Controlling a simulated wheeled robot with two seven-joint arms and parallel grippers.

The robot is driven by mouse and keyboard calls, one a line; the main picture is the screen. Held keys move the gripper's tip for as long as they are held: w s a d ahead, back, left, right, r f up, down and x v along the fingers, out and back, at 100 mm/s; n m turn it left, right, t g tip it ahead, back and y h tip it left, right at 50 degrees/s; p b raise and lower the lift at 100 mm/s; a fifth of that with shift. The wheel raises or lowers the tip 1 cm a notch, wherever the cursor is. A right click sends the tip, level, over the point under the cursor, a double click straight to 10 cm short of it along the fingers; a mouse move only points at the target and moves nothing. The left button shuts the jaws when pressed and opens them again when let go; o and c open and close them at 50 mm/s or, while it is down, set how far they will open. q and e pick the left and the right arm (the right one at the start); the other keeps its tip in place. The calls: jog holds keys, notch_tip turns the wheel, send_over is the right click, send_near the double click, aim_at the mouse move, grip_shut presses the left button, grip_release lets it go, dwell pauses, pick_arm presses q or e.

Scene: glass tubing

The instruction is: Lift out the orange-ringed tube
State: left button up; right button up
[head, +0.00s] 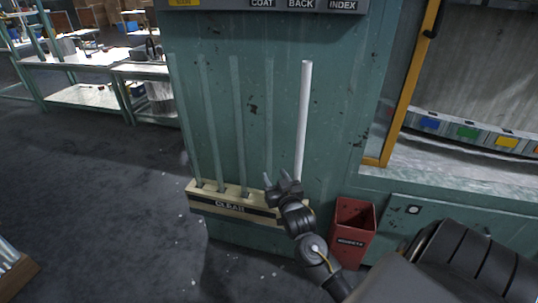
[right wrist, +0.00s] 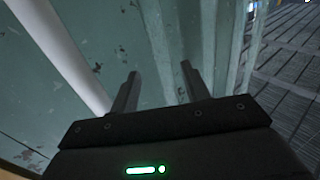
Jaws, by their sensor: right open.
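A cream rack (head: 232,205) marked "CLEAN" is fixed low on the green panel. I see no orange ring on any tube. My right gripper (head: 282,180) is open at the rack's right part, hiding some of the tubes' lower ends. In the right wrist view its fingers (right wrist: 158,85) point at the panel; the white tube (right wrist: 62,50) passes left of them, and clear glass shows around and right of them.
A red bin (head: 352,232) stands right of the rack, close to my right arm. An orange upright (head: 408,85) edges a recess at right. Dark floor (head: 95,200) lies open at left, with white workbenches (head: 85,72) farther back.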

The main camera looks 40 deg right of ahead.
aim_at(270, 170)
jog(key=shift+w, duration=0.35)
jog(key=x, duration=0.3)
jog(key=shift+w+b, duration=0.3)
jog(key=shift+w, duration=0.1)
jog(key=shift+w+d, duration=0.1)
jog(key=shift+w, duration=0.2)
pick_arm(q)
jog(key=shift+v, duration=0.9)
pick_arm(e)
jog(key=shift+w+r, duration=0.1)
